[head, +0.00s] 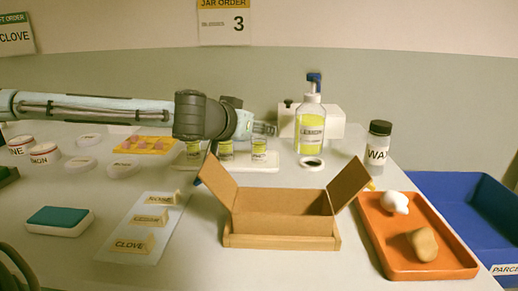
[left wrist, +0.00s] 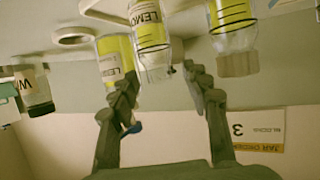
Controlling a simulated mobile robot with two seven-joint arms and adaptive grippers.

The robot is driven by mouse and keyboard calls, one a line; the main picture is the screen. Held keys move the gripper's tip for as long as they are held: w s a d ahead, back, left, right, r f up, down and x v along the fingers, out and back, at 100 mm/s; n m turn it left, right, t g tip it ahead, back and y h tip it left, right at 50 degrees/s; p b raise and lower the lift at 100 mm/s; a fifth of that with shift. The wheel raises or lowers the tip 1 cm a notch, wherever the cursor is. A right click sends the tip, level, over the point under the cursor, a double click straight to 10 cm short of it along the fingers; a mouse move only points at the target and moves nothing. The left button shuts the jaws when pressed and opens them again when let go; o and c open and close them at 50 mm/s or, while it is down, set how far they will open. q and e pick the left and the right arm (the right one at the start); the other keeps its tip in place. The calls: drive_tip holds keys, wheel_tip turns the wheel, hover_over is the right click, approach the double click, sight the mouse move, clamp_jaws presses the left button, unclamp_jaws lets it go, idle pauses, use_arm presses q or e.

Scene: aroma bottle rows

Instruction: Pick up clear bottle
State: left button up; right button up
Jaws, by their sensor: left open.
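Several small clear bottles with yellow labels stand in a row on a white tray (head: 270,167) at the back middle. The rightmost one (head: 259,149) stands just below my left gripper (head: 264,129); a middle one (head: 226,151) is beside it, and the left one (head: 194,152) is partly hidden by my arm. In the left wrist view, which looks upside down, the open fingers (left wrist: 160,85) point towards a clear bottle with a lemon label (left wrist: 150,32). It shows between the fingertips, and I cannot tell whether they touch it. Another clear bottle (left wrist: 233,38) is to the right.
A pump bottle (head: 310,122) stands right of the row, with a wax jar (head: 378,148) beyond. An open cardboard box (head: 282,213) is in front. An orange tray (head: 408,262) holds two lumps. A label card (head: 145,227) and teal pad (head: 60,220) lie left.

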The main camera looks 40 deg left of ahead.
use_arm(q)
drive_tip(key=shift+w, duration=0.15)
drive_tip(key=shift+c, duration=0.6)
clamp_jaws()
